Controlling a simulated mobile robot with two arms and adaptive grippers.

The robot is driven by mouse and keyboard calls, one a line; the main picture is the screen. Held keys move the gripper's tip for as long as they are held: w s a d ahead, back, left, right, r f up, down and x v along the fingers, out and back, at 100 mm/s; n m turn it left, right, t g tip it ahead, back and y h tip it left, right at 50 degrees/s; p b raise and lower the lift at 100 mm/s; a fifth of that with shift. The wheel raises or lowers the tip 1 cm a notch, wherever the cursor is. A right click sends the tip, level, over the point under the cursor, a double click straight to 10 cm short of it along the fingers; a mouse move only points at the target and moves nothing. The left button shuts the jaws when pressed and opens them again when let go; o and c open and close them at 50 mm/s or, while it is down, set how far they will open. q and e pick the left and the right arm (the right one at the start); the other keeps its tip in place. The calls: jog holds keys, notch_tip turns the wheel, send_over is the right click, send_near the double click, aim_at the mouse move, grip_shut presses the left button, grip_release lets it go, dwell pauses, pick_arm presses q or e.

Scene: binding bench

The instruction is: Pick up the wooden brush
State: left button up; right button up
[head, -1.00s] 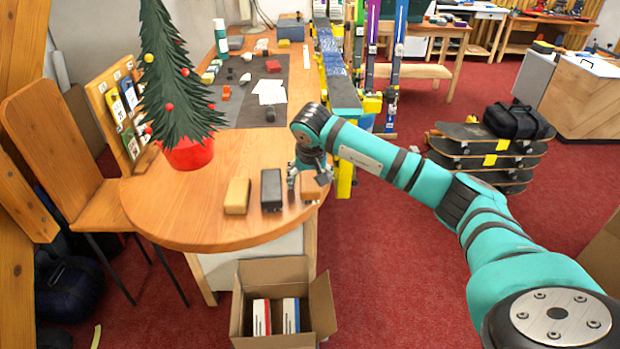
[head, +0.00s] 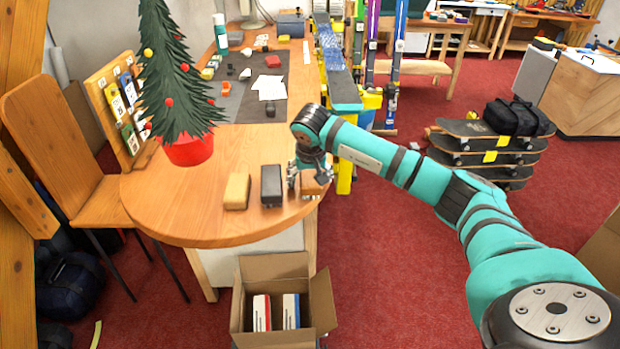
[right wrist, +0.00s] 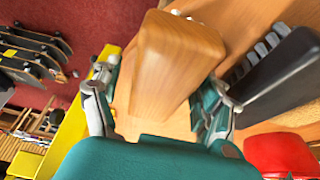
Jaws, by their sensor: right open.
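The wooden brush (head: 312,188), a light wooden block, lies at the right edge of the rounded table end, partly hidden by my right gripper (head: 308,179) in the head view. In the right wrist view the brush (right wrist: 178,58) rises large between the two fingers of the right gripper (right wrist: 160,100). The fingers are open, one on each side of it. I cannot tell whether either finger touches it. My left gripper is in neither view.
A black brush (head: 271,187) lies close left of the wooden brush, with a tan block (head: 237,191) beyond it. A potted tree (head: 188,150) stands farther left on the table (head: 200,218). An open carton (head: 285,268) is on the floor in front.

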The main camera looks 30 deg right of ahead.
jog(key=shift+s, duration=0.1)
jog(key=c, duration=1.5)
jog(key=shift+o, duration=0.2)
jog(key=shift+r+p, duration=0.3)
jog(key=shift+p, duration=0.05)
jog(key=shift+d+r+b, duration=0.1)
jog(key=shift+r+b, duration=0.15)
jog(key=shift+b, duration=0.15)
notch_tip(320, 180, up, 2)
jog(key=shift+r+b, duration=0.25)
jog(key=shift+b, duration=0.25)
jog(key=s+d+r+b, duration=0.1)
jog(key=s+d+b, duration=0.1)
jog(key=s, duration=0.5)
jog(key=s+d+r+b, duration=0.1)
jog(key=s+d+b, duration=0.1)
jog(key=s+d, duration=0.2)
jog(key=s, duration=0.3)
jog(key=shift+s+b, duration=0.35)
